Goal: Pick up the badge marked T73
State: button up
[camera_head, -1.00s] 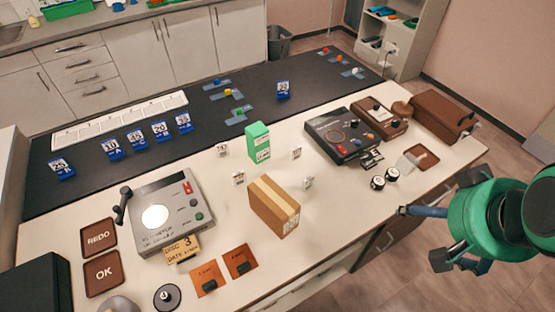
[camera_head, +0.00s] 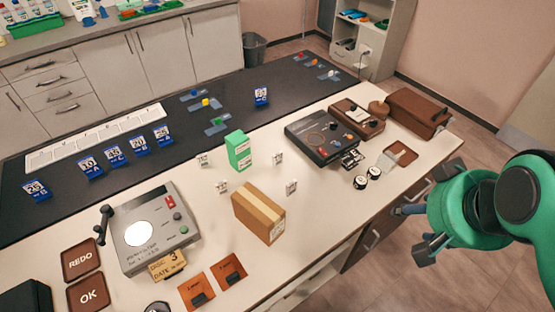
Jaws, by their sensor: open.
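Several small white badges stand upright on the white tabletop around the two boxes: one left of the green box (camera_head: 203,160), one lower left (camera_head: 222,187), one right of the green box (camera_head: 279,158) and one right of the cardboard box (camera_head: 291,186). Their dark markings are too small to read surely, so I cannot tell which is T73. My gripper (camera_head: 411,231) is open and empty off the table's right front edge, well to the right of the badges.
The green box (camera_head: 238,151) and cardboard box (camera_head: 259,214) stand among the badges. A grey device (camera_head: 158,228) is at left, a black console (camera_head: 321,137) at right. Blue numbered tags (camera_head: 91,166) stand on the dark mat (camera_head: 150,113). Bare tabletop lies right of the cardboard box.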

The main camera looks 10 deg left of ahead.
jog(key=shift+c, duration=0.7)
jog(key=shift+w+r, duration=0.1)
jog(key=w+a+n+g+p, duration=0.1)
jog(key=w+a+n+p, duration=0.1)
jog(key=w+a+n, duration=0.45)
jog(key=w+a+r+n+g+p, duration=0.1)
jog(key=w+a+n+p, duration=0.15)
jog(key=w, duration=0.75)
jog(key=w+a+n+g+p, duration=0.1)
jog(key=w+a+n, duration=0.35)
jog(key=w, duration=0.35)
jog(key=w+a+f+n+g+p, duration=0.1)
jog(key=w+a+f+n+p, duration=0.1)
jog(key=w+a+f+n, duration=0.5)
jog(key=w+a+f+n+g+p, duration=0.1)
jog(key=w+a+f+n+p, duration=0.1)
jog(key=w+a+f+n, duration=0.5)
jog(key=w+a+f, duration=0.1)
jog(key=a+f, duration=0.5)
jog(key=shift+f+g+p, duration=0.3)
jog(key=shift+p, duration=0.05)
